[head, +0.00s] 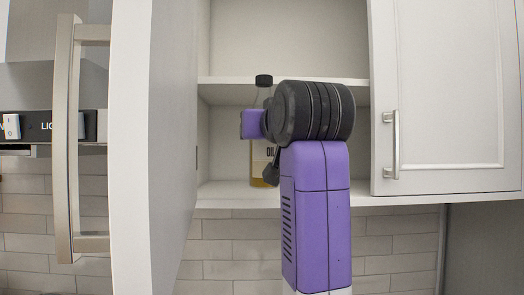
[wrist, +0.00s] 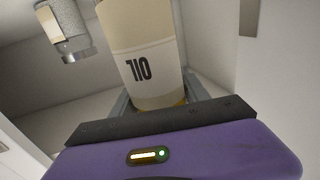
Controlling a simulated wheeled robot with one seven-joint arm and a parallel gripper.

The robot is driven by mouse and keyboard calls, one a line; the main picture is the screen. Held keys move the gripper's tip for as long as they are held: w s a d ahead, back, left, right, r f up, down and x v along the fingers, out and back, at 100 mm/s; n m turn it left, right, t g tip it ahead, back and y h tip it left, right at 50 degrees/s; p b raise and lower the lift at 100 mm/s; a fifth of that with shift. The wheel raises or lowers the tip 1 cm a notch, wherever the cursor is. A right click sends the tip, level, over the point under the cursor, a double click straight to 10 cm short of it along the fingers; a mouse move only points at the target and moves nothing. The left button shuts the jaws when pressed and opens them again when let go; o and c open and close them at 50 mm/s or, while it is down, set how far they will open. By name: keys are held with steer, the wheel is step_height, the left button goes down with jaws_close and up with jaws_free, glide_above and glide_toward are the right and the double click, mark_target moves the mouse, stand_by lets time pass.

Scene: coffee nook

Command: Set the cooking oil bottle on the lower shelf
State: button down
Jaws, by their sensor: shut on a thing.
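The cooking oil bottle (head: 263,92) has a black cap, clear neck and a cream label, and stands roughly upright at the opening of the wall cabinet. My arm hides part of it in the head view. Its label reading OIL fills the upper middle of the wrist view (wrist: 145,60). My gripper (wrist: 160,98) is shut around the bottle, one finger on each side. In the head view my gripper is mostly hidden behind my wrist. The bottle's base is level with the lower shelf (head: 222,190); I cannot tell whether it touches.
The upper shelf (head: 225,80) runs close to the bottle's cap. An open cabinet door (head: 172,120) stands at left, and a closed door (head: 445,95) at right. A jar (wrist: 65,28) shows at upper left in the wrist view. The lower shelf's visible left part looks clear.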

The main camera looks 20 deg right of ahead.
steer(key=w+d+f+p, duration=0.2)
steer(key=w+p, duration=0.5)
steer(key=w, duration=0.7)
steer(key=shift+w+f, duration=0.35)
steer(key=shift+f, duration=0.2)
steer(key=shift+f, duration=0.15)
steer(key=c, duration=0.6)
jaws_free()
steer(key=shift+f, duration=0.2)
steer(key=shift+o, duration=0.2)
steer(key=s+a+b, duration=0.1)
steer(key=s+b, duration=0.4)
steer(key=s, duration=0.7)
steer(key=shift+a+r, duration=0.15)
steer(key=shift+a, duration=0.15)
steer(key=shift+r, duration=0.1)
